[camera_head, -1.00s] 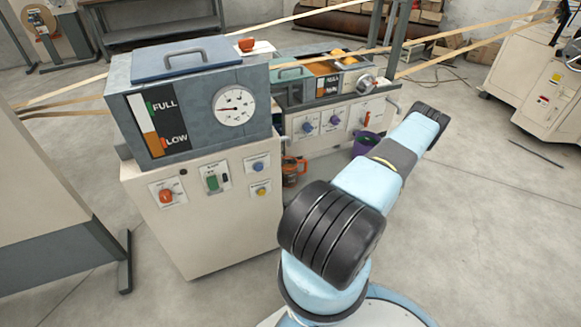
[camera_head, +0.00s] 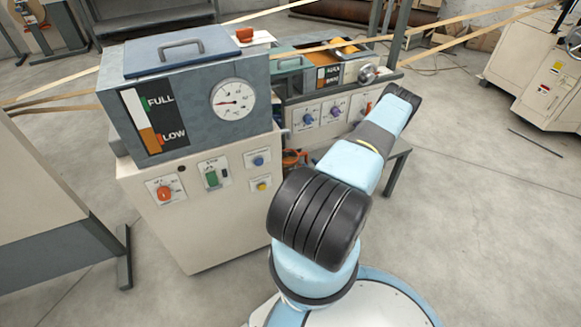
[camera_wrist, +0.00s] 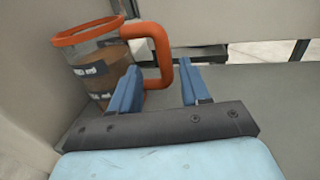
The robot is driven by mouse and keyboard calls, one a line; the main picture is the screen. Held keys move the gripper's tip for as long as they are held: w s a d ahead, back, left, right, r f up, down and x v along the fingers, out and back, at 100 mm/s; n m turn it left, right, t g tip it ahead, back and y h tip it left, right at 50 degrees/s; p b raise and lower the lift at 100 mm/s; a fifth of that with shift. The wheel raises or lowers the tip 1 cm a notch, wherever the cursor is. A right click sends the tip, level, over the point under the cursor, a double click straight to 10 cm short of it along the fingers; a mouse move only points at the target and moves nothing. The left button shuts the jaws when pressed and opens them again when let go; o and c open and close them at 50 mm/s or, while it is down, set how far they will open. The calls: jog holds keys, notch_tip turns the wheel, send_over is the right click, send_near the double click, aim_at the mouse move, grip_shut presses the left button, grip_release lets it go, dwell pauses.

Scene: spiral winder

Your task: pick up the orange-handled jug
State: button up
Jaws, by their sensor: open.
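The orange-handled jug (camera_wrist: 98,62) stands upright at the left in the wrist view, clear-walled with an orange rim and brown contents. Its orange handle (camera_wrist: 163,60) points right, toward my gripper. My gripper (camera_wrist: 156,75) is open, with two blue fingers apart. The left finger overlaps the lower part of the handle in the picture; I cannot tell if they touch. In the head view only a bit of the jug's orange (camera_head: 292,158) shows between the machine and my arm. My gripper is hidden there.
A pale control cabinet (camera_head: 215,225) with a grey tank (camera_head: 195,105) stands left of the jug. A second machine with blue knobs (camera_head: 322,112) stands behind. In the wrist view, pale panels close in the jug's left and back. Open floor (camera_head: 480,220) lies to the right.

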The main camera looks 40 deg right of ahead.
jog(key=shift+w+d, duration=0.2)
jog(key=shift+w, duration=1.1)
jog(key=shift+w+d, duration=0.2)
jog(key=shift+w, duration=1.1)
grip_shut()
